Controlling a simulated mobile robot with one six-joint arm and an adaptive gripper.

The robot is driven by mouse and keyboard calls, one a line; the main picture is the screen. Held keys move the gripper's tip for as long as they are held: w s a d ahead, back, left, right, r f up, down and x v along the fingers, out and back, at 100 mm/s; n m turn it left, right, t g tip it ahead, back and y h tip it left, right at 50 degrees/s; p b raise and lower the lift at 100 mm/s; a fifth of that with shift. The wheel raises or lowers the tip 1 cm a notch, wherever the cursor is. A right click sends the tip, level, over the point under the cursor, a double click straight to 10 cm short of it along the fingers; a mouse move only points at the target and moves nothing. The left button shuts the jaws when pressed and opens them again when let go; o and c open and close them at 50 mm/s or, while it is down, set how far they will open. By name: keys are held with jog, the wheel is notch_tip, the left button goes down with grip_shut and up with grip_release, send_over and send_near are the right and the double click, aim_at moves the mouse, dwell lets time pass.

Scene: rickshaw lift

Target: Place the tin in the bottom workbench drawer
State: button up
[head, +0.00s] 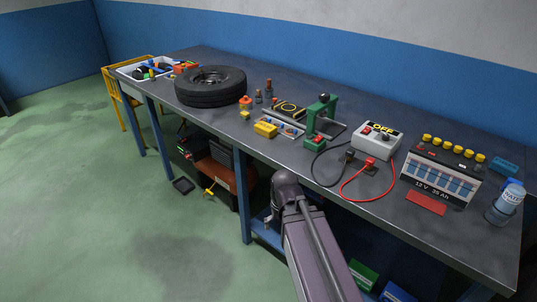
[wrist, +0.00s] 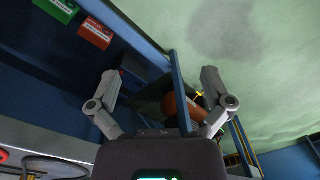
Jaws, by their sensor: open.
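I cannot pick out the tin for certain in either view. The bottom workbench drawer is also not clearly visible. The workbench (head: 330,175) runs across the head view with its lower part in shadow. In the wrist view my gripper (wrist: 160,74) is open, with its two fingers spread wide and nothing seen between them. Past the fingers are a dark blue boxy shape (wrist: 134,70) and a blue bench leg (wrist: 181,95). In the head view my arm reaches to the bench's front edge, and the gripper itself is hidden.
A tyre (head: 210,86), green press (head: 320,118), grey OFF box (head: 376,139), battery (head: 441,174) and water bottle (head: 506,203) stand on the benchtop. Green (wrist: 62,7) and red (wrist: 95,34) boxes lie below. An orange-brown machine (head: 218,170) sits underneath. The green floor at left is mostly open.

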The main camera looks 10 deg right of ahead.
jog(key=shift+s+n, duration=0.4)
jog(key=shift+s, duration=0.2)
jog(key=c, duration=0.6)
